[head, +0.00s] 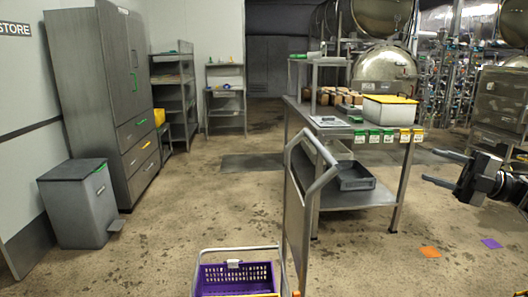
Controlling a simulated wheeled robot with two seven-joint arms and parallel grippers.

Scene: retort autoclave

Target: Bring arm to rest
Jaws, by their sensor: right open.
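My right gripper (442,169) is at the right edge of the head view. Its two dark fingers point left and stand apart, with nothing between them. It is held in the air to the right of the steel workbench, apart from it. The rest of my right arm runs out of the picture at the right. My left gripper is not in view.
A cart with a grey push handle (326,178) and a purple basket (236,279) stands at the front. The workbench (352,199) carries a white box with a yellow lid (389,110). A grey bin (78,204) and tall cabinet (92,91) stand left. Floor between is clear.

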